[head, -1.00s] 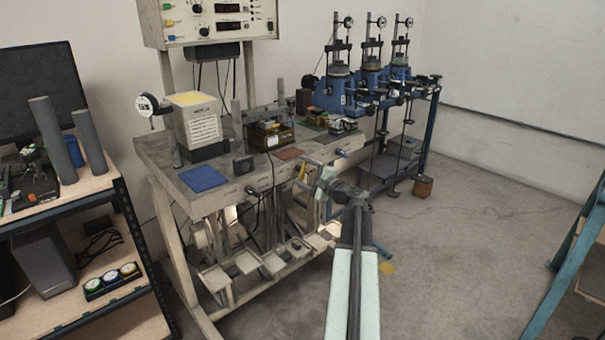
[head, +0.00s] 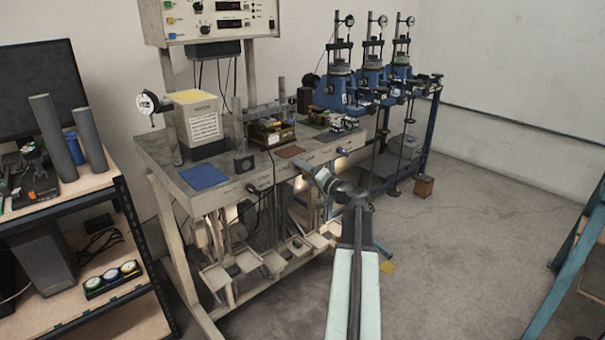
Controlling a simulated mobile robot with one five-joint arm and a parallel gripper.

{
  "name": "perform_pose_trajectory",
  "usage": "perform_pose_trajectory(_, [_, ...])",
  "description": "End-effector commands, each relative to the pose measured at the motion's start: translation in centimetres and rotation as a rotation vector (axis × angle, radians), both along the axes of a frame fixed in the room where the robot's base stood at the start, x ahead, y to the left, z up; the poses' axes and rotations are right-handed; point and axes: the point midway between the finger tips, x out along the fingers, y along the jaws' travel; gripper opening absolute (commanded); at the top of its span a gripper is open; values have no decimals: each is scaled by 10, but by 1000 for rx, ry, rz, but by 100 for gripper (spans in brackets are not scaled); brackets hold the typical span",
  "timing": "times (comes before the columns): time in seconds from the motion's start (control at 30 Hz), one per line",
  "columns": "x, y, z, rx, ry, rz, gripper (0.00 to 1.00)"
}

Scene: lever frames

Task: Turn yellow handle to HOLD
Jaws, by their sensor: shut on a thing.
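My gripper (head: 308,168) is at the front edge of the grey-topped workbench (head: 225,172), right of its middle. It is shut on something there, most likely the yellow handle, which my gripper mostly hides. A small pale yellow patch (head: 300,184) shows just below the gripper tip and may be part of the handle. The angle of the handle cannot be made out. Small marks run along the bench's front face, too small to read; I cannot tell which one is HOLD.
A blue mat (head: 203,176) and a brown mat (head: 290,152) lie on the bench. A dark-handled knob (head: 343,152) sticks out to the right of my gripper. Pedals (head: 245,262) hang below. Blue machines (head: 340,92) stand behind right.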

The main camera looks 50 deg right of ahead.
Motion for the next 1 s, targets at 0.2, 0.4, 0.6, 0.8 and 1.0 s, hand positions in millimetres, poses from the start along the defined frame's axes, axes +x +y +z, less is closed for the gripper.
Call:
perform_pose_trajectory(0.2, [1, -2, 1, -136, 4, -3, 30])
perform_pose_trajectory(0.4, [1, -3, 1, -218, 10, -4, 30])
perform_pose_trajectory(0.6, [1, -3, 1, -257, 13, -4, 30])
perform_pose_trajectory(0.8, [1, -3, 1, -266, 13, -5, 30])
perform_pose_trajectory(1.0, [1, -4, 1, -266, 14, -5, 30])
